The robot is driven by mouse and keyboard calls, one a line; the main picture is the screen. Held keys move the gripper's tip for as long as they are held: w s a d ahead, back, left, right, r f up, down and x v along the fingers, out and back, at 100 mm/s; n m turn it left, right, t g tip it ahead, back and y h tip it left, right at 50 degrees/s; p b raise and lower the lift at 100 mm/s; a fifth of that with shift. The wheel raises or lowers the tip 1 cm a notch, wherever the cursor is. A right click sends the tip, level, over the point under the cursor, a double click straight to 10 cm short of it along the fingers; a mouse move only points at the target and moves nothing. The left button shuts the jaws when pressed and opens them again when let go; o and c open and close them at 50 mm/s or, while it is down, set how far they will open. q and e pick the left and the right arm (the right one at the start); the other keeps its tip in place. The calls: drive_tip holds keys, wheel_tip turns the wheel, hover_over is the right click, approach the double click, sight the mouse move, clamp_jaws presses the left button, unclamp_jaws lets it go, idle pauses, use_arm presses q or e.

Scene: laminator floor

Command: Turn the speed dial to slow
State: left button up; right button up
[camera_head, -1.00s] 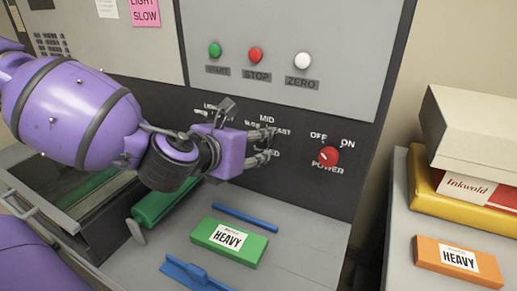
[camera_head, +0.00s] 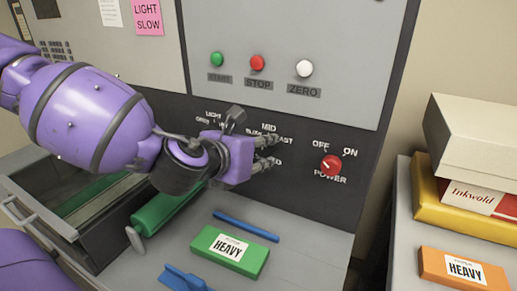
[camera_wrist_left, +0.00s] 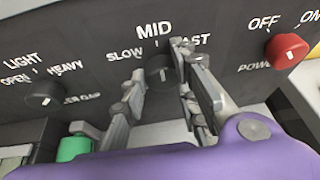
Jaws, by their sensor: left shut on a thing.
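The speed dial (camera_wrist_left: 160,70) is a small dark knob on the black panel, below the label MID and between SLOW and FAST. Its pale pointer mark looks roughly upright, toward MID. My left gripper (camera_head: 273,152) is at the panel, and its fingers hide the dial in the head view. In the left wrist view the gripper (camera_wrist_left: 163,80) has one finger on each side of the dial and is shut on it. My right gripper is in neither view.
A red power knob (camera_head: 331,165) is right of the gripper, and a gap-setting knob (camera_wrist_left: 43,93) is to its left. START (camera_head: 217,59), STOP (camera_head: 257,62) and ZERO (camera_head: 304,68) buttons are above. A green HEAVY box (camera_head: 235,252) lies below. A pink LIGHT SLOW note (camera_head: 147,16) hangs upper left.

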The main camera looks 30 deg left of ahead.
use_arm(q)
drive_tip(key=shift+a+f+n, duration=0.1)
drive_tip(key=shift+a+n, duration=0.1)
drive_tip(key=shift+n, duration=0.1)
drive_tip(key=shift+a+n+h, duration=0.15)
drive_tip(key=shift+n+h, duration=0.35)
drive_tip(key=shift+n, duration=0.2)
drive_tip(key=shift+f+n+h, duration=0.1)
drive_tip(key=shift+n+h, duration=0.3)
drive_tip(key=shift+n, duration=0.3)
drive_tip(key=n, duration=0.1)
drive_tip(key=n+t+h+p, duration=0.1)
drive_tip(key=n, duration=0.1)
drive_tip(key=shift+f+h, duration=0.3)
drive_tip(key=shift+f, duration=0.05)
drive_tip(key=shift+f+n+t+h+p, duration=0.25)
drive_tip(key=shift+n+t+h+p, duration=0.2)
drive_tip(key=shift+n, duration=0.45)
drive_tip(key=shift+f, duration=0.1)
drive_tip(key=shift+s+f+n+h, duration=0.1)
drive_tip(key=shift+n+h, duration=0.15)
drive_tip(key=shift+n, duration=0.15)
drive_tip(key=o, duration=1)
